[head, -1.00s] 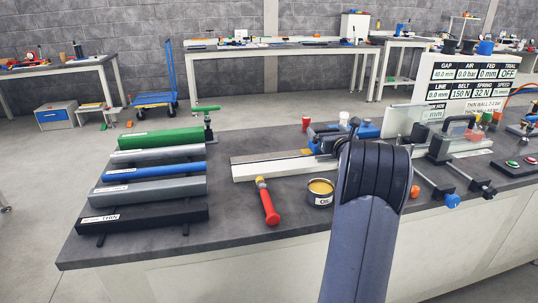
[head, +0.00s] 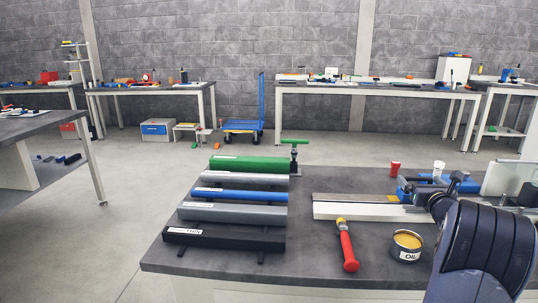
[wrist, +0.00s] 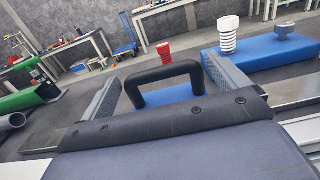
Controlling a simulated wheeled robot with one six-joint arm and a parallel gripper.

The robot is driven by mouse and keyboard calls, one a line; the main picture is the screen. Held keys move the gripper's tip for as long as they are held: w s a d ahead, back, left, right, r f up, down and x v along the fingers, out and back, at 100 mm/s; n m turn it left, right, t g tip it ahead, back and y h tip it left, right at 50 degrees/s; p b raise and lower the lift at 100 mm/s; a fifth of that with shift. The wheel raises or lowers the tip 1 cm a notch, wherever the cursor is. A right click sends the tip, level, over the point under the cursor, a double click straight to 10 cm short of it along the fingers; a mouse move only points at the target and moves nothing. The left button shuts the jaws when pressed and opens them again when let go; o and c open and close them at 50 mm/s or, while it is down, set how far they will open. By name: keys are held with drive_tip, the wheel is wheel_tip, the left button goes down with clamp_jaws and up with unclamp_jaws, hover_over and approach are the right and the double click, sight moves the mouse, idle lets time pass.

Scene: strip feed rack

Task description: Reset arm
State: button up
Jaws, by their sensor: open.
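My gripper (wrist: 163,76) is open in the wrist view, its two grey fingers spread left and right. A black U-shaped handle (wrist: 165,72) shows between the fingers; I cannot tell its exact depth, and nothing is clamped. A blue block (wrist: 262,58) with a white ribbed post (wrist: 227,36) lies beyond the right finger. In the head view my arm covers the lower right, and the gripper cannot be made out behind it.
On the bench (head: 330,178), strip bars, including a green one (head: 250,164), lie at left. A red-handled tool (head: 347,248) and an oil tin (head: 406,246) lie near the front. A red cup (head: 395,168) stands farther back. Bare bench top lies between bars and tool.

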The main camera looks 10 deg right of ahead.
drive_tip(key=p+x, duration=0.1)
drive_tip(key=x, duration=0.2)
drive_tip(key=shift+r+p, duration=0.1)
drive_tip(key=shift+p, duration=0.25)
drive_tip(key=shift+w+d, duration=0.15)
drive_tip(key=shift+w, duration=0.3)
